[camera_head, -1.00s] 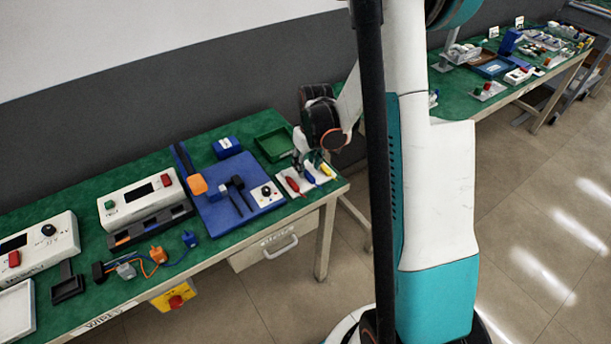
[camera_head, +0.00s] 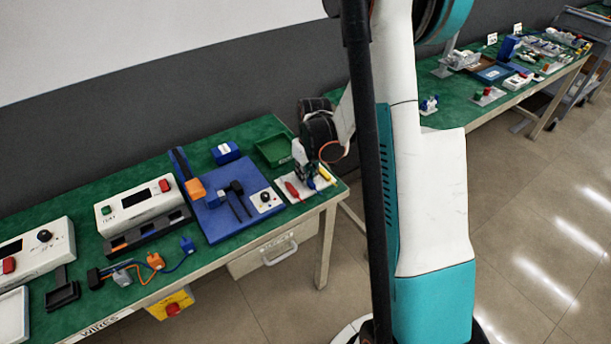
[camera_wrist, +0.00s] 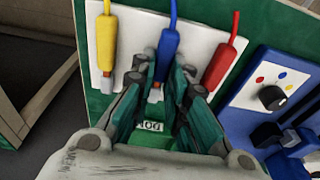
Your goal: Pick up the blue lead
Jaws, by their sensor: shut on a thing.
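The blue lead (camera_wrist: 167,52) stands out from a white plate (camera_wrist: 140,18) in the wrist view, between a yellow lead (camera_wrist: 106,43) and a red lead (camera_wrist: 219,66). My gripper (camera_wrist: 160,88) is shut on the blue lead, with one finger on each side of its lower end. The yellow and red leads lie outside the fingers. In the head view my gripper (camera_head: 311,182) is low over the plate, and the blue lead is mostly hidden by it. The red lead (camera_head: 292,189) shows just left of the gripper.
A blue base with a knob panel (camera_wrist: 273,93) stands close on the right in the wrist view. In the head view a green tray (camera_head: 272,151) and a blue box (camera_head: 226,153) lie behind. The table's right edge is close to the plate.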

